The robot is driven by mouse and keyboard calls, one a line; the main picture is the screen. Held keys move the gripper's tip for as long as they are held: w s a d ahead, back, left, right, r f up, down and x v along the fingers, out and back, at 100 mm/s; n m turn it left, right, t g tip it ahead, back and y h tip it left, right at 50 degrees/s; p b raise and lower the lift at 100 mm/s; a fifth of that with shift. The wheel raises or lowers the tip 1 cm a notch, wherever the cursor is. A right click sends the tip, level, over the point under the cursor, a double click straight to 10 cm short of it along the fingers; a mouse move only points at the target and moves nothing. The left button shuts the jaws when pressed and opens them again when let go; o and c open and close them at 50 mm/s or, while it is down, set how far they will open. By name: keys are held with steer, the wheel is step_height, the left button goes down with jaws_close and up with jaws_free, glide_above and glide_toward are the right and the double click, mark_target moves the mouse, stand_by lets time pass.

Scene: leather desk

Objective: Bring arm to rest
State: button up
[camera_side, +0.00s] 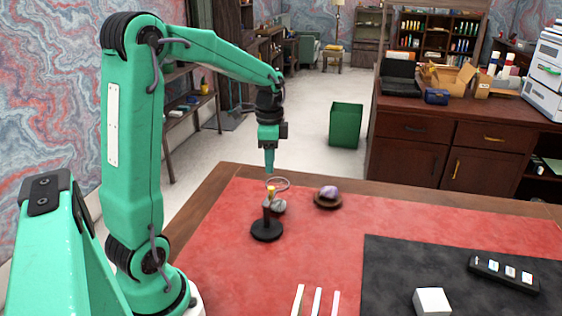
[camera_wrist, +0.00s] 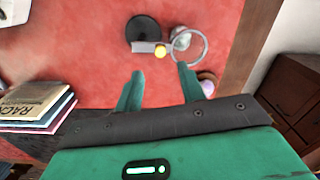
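My gripper (camera_side: 269,172) hangs pointing down above the far part of the red leather desk top (camera_side: 215,250), near a small black stand (camera_side: 267,231). In the wrist view its two fingers (camera_wrist: 160,76) are spread apart with nothing between them, so it is open and empty. The stand (camera_wrist: 142,28) has a round base, a yellow tip (camera_wrist: 160,50) and a thin ring (camera_wrist: 204,47) out to one side. The fingertips appear above the ring and tip; the exact gap is hard to tell.
A grey stone (camera_side: 279,208) lies by the stand. A purple crystal (camera_side: 329,192) sits in a brown dish (camera_side: 328,204). Books (camera_wrist: 40,104) show in the wrist view.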

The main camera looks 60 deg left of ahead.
stand_by(0.3)
steer(key=s+d+r+n+t, duration=0.2)
steer(key=s+d+r+n, duration=0.1)
steer(key=s+d, duration=0.3)
steer(key=s+d+r+n+t, duration=0.3)
steer(key=s+d, duration=0.4)
steer(key=d, duration=0.4)
steer(key=shift+r+n+t, duration=0.2)
steer(key=shift+n+t, duration=0.1)
steer(key=shift+s, duration=0.1)
stand_by(1.1)
